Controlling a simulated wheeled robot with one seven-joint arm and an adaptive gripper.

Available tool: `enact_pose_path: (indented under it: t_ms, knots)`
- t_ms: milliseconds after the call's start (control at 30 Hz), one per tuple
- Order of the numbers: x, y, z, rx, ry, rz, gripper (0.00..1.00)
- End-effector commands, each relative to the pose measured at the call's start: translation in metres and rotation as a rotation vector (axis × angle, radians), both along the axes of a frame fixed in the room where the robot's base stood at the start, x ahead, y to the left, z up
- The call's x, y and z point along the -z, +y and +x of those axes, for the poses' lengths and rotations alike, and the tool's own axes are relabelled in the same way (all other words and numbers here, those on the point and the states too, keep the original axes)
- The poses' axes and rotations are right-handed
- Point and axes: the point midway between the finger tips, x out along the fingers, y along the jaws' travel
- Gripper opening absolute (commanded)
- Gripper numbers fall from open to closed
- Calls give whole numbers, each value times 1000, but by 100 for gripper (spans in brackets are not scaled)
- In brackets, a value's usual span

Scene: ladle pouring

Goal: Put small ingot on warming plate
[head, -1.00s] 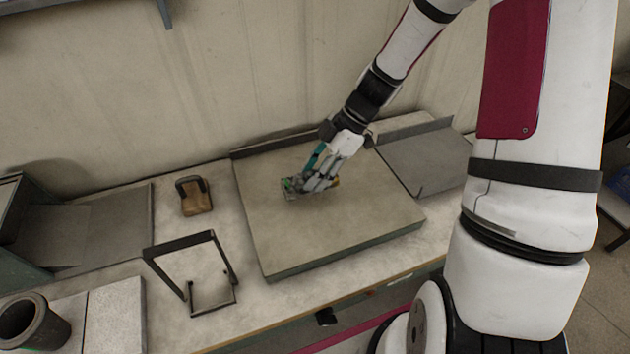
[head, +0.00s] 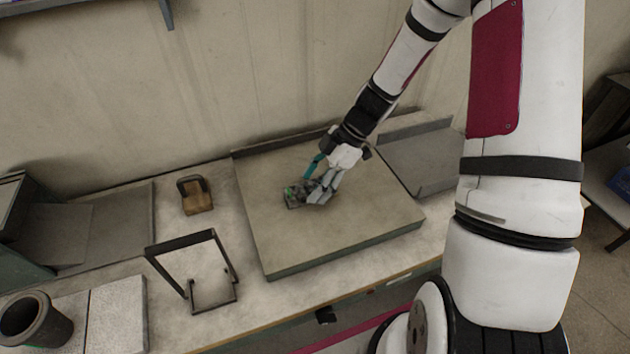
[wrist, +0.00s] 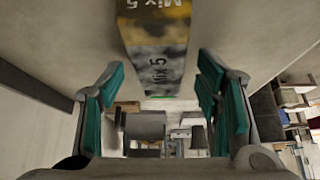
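The small ingot (head: 292,198) lies on the large beige slab with green sides (head: 340,235), which I take to be the warming plate. In the head view my gripper (head: 314,190) is low over the slab at the ingot and hides part of it. In the wrist view the ingot (wrist: 156,60) is yellow and grey with "Mix 5" lettering. It sits between the teal-padded fingers of my gripper (wrist: 160,85), which are spread wide, with a gap visible on each side.
A dark metal frame (head: 182,243) stands on the worktable left of the slab. A brown block with a dark handle (head: 195,195) is behind it. A dark cylinder (head: 35,322) is at the front left. A grey tray (head: 425,160) adjoins the slab's right side. The slab's front is clear.

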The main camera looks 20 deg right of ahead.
Motion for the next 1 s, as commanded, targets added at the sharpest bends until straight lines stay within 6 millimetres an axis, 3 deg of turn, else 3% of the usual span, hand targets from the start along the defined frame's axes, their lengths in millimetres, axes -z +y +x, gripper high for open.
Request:
enact_pose_path:
  t_ms: [267, 700, 1000]
  knots:
    - [-7, -4, 1, 2, -3, 0, 58]
    - [-76, -49, -2, 2, -3, -2, 58]
    - [-103, -64, -4, 4, 3, -6, 58]
